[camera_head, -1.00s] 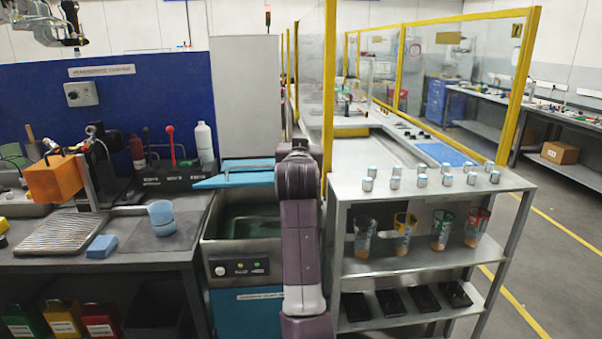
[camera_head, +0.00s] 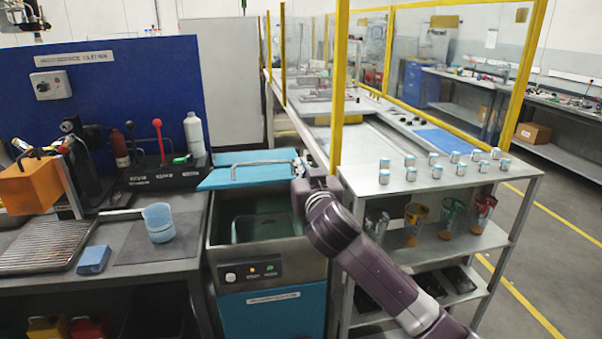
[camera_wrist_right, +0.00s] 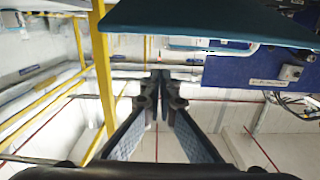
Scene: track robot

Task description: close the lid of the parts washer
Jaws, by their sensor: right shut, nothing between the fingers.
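The parts washer (camera_head: 275,265) is a grey steel tank with a blue front panel, and its open top shows in the head view. Its blue lid (camera_head: 222,178), with a metal bar handle (camera_head: 262,163), stands open at the back of the tank. My right gripper (camera_head: 301,168) is at the lid's right edge, small and partly hidden by its own wrist; I cannot tell if it touches. In the right wrist view its fingers (camera_wrist_right: 160,78) are together and empty, and the lid's dark teal surface (camera_wrist_right: 215,22) spans the top. My left gripper is not in view.
A metal shelf unit (camera_head: 440,200) with small capped jars and cups stands close right of the washer. A yellow post (camera_head: 338,90) rises behind my right arm. A workbench (camera_head: 150,270) with a blue cup (camera_head: 158,222) adjoins on the left.

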